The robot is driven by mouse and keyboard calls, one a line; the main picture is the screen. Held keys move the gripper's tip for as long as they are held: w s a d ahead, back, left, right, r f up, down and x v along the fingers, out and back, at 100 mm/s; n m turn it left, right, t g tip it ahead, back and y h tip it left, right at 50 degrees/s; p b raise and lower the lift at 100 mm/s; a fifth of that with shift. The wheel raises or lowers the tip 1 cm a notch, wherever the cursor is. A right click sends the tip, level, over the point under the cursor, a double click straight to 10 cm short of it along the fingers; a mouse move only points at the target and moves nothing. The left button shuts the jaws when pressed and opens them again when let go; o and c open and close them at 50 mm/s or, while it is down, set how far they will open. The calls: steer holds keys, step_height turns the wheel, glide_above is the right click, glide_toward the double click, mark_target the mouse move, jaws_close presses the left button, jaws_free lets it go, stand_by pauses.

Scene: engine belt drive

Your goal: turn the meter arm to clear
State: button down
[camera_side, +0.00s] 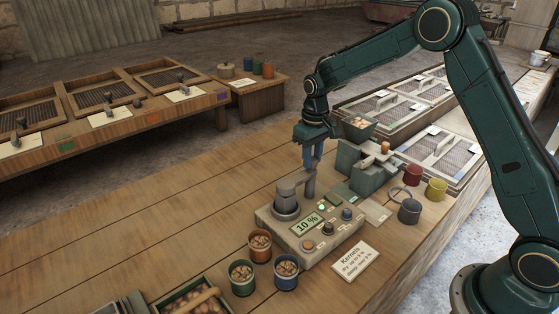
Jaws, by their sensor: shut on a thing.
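The meter (317,232) is a pale box on the bench, with a display reading 10 %, a lit green light and a few knobs. A round grey cup (286,206) stands on its left part. The grey meter arm (291,184) reaches across the cup's top, with an upright part (310,186) at its right end. My gripper (312,162) points down from above, its blue fingers shut at the top of that upright part. The exact contact is small and hard to see.
Three cups of kernels (260,245) stand left of the meter, and a label card (355,261) lies in front.

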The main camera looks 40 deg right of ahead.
steer(key=shift+m, duration=0.4)
steer(key=m, duration=0.8)
steer(key=shift+r, duration=0.1)
steer(key=m, duration=0.9)
stand_by(0.4)
steer(key=c, duration=1.1)
jaws_free()
